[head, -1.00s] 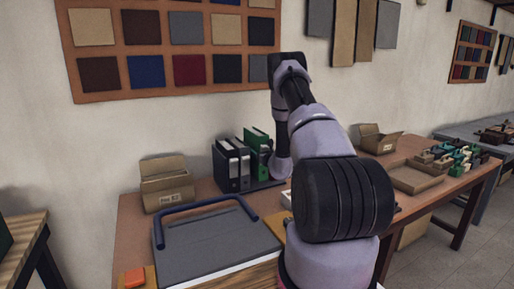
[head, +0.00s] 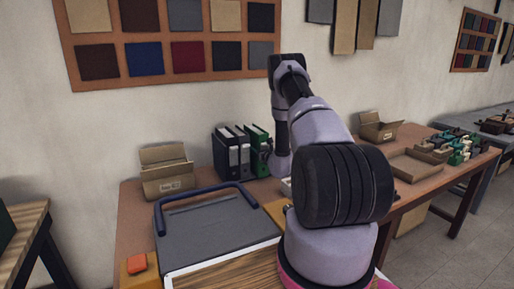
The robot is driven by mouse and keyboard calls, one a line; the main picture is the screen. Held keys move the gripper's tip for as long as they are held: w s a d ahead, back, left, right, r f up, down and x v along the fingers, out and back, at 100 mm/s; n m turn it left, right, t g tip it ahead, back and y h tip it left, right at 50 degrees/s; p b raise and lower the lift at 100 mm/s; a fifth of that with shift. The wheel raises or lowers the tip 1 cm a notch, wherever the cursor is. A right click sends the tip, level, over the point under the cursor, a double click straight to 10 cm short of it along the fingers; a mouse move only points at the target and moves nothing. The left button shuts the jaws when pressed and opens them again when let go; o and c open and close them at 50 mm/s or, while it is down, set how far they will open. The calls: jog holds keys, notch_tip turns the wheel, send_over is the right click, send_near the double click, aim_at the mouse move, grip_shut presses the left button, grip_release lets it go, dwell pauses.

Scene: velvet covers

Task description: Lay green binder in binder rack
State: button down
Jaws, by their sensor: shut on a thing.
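The green binder (head: 256,150) stands upright at the right end of a row of black binders (head: 233,152) on the table by the wall. My gripper (head: 269,150) is at the right side of the green binder, shut on it, and is mostly hidden behind my own arm. The green binder's top is about level with the black binders' tops. The dark binder rack (head: 251,178) shows only as a low edge under the row. I cannot tell whether the green binder's bottom touches it.
An open cardboard box (head: 167,178) stands left of the binders. A grey board with a blue bar handle (head: 215,228) lies in front. A shallow cardboard tray (head: 416,167) and another open box (head: 378,130) are on the right. An orange block (head: 137,263) is at the front left.

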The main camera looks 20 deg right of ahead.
grip_release()
jog(key=s, duration=1)
jog(key=shift+s+d, duration=0.2)
jog(key=shift+s, duration=0.2)
